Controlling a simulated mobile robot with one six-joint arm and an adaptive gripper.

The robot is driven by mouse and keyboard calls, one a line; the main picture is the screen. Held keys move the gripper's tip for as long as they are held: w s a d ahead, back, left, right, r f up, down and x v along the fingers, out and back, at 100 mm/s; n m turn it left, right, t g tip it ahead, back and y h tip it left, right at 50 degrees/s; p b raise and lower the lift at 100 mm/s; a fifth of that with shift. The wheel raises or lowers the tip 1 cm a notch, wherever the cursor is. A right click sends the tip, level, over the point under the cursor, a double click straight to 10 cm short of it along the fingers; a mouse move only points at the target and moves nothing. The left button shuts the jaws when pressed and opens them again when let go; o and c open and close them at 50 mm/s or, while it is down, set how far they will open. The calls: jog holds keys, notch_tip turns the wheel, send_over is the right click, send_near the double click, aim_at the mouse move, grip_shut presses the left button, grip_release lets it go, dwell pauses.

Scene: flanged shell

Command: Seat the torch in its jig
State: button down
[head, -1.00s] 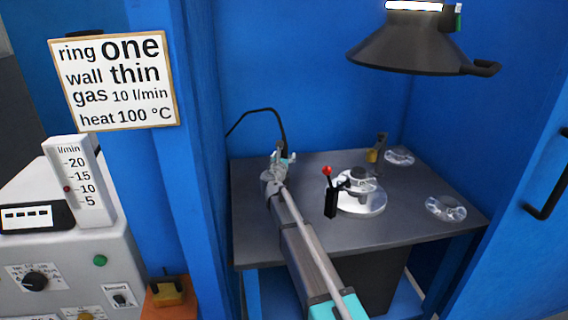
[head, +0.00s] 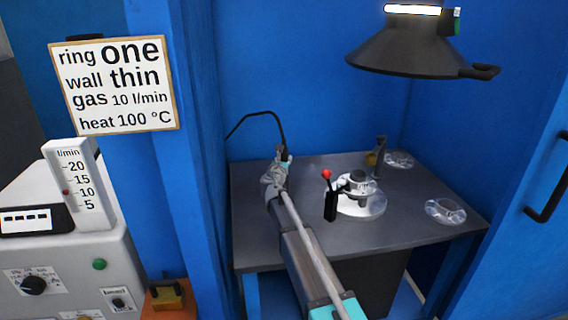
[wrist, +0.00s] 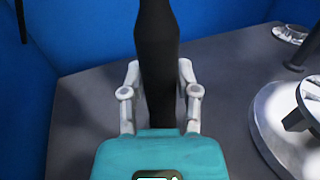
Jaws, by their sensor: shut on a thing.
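The torch (wrist: 157,45) is a black, tapered body in the wrist view. My gripper (wrist: 159,85) is shut on it, one pale finger on each side. In the head view my gripper (head: 275,172) is over the back left of the bench, with the black torch (head: 284,153) upright at its end and a black cable arching left from it. A round silver fixture (head: 362,207) with a clamp and a red-knobbed lever (head: 327,174) stands to the right of my gripper, apart from the torch. I cannot tell which part is the torch's jig. The torch's lower end is hidden.
The grey bench (head: 400,228) has clear dark top around the fixture. Two clear flanged rings (head: 446,210) (head: 398,159) lie at the right and back right. A dark post (head: 381,146) stands near the back one. A black hood (head: 415,55) hangs above; blue walls enclose the bench.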

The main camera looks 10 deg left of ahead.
jog(key=shift+r, duration=0.15)
notch_tip(320, 180, up, 10)
jog(key=p, duration=1)
dwell(0.6)
jog(key=d+r+m+g+h+p, duration=0.1)
jog(key=d+r+p, duration=0.5)
jog(key=d, duration=0.9)
jog(key=s+d+r+m+g+h+p, duration=0.1)
jog(key=d+r+m+h+p, duration=0.3)
jog(key=d, duration=1.2)
jog(key=shift+s+d+r+g+h+p, duration=0.15)
jog(key=shift+d+r+g+h+p, duration=0.15)
jog(key=shift+r+h+p, duration=0.75)
jog(key=shift+a+f, duration=0.1)
jog(key=shift+f, duration=0.15)
